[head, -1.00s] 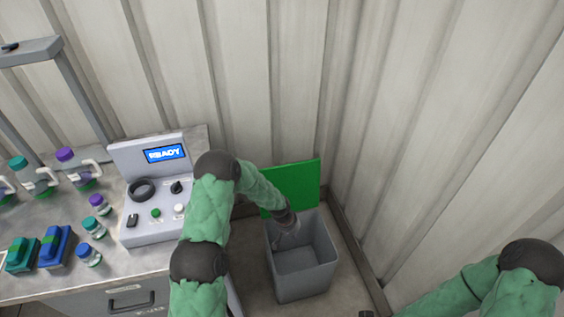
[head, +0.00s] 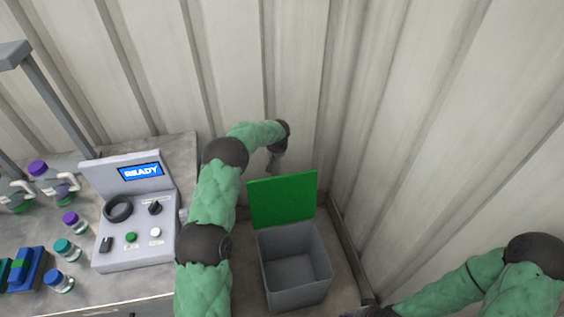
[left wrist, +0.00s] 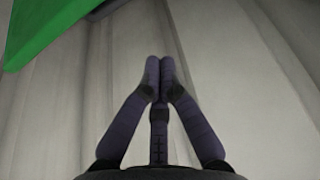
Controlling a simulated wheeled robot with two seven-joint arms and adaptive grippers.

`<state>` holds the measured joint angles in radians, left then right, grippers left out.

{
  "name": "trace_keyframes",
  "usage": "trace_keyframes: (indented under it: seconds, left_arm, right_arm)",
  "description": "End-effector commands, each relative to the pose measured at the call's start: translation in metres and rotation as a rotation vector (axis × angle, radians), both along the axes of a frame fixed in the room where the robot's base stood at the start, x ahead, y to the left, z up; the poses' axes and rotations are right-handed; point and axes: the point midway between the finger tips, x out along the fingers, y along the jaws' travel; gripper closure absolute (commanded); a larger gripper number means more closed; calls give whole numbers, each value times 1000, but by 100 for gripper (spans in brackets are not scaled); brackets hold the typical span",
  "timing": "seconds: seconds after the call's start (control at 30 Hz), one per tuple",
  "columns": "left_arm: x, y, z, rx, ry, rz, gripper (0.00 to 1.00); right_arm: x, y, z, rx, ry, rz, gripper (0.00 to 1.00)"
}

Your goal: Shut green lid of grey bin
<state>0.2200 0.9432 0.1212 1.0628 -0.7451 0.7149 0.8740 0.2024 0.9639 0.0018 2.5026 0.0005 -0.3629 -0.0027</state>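The grey bin (head: 296,290) stands on the floor with its top open and its inside looking empty. Its green lid (head: 283,199) stands raised at the bin's back edge. My left gripper (head: 273,166) is above and behind the lid's top edge, near the wall, apart from the lid. In the left wrist view my left gripper (left wrist: 159,62) is shut with its fingertips together and nothing between them. The green lid (left wrist: 45,28) shows there at the upper left. My right arm comes in at the lower right of the head view; its gripper cannot be made out.
A bench at left carries a control box (head: 134,225) with a READY screen (head: 141,171), several bottles (head: 66,250) and a blue case (head: 27,269). Corrugated walls (head: 440,130) close in behind and to the right of the bin.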

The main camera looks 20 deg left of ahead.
Motion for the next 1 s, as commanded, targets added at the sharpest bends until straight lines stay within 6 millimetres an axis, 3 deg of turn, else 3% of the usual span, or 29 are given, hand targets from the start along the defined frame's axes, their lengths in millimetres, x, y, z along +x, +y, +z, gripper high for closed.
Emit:
trace_keyframes:
  seconds: [0.17,0.5,0.83,1.0]
  left_arm:
    - [3,3,-9,2,0,4,100]
    - [17,14,-60,1,1,4,100]
    - [27,21,-95,1,1,3,100]
    - [20,16,-93,3,1,2,100]
  right_arm:
    - [-1,0,-3,0,2,1,60]
    - [-1,0,-20,0,2,1,60]
    - [-1,0,-32,0,2,1,60]
    - [-1,0,-33,0,2,1,60]
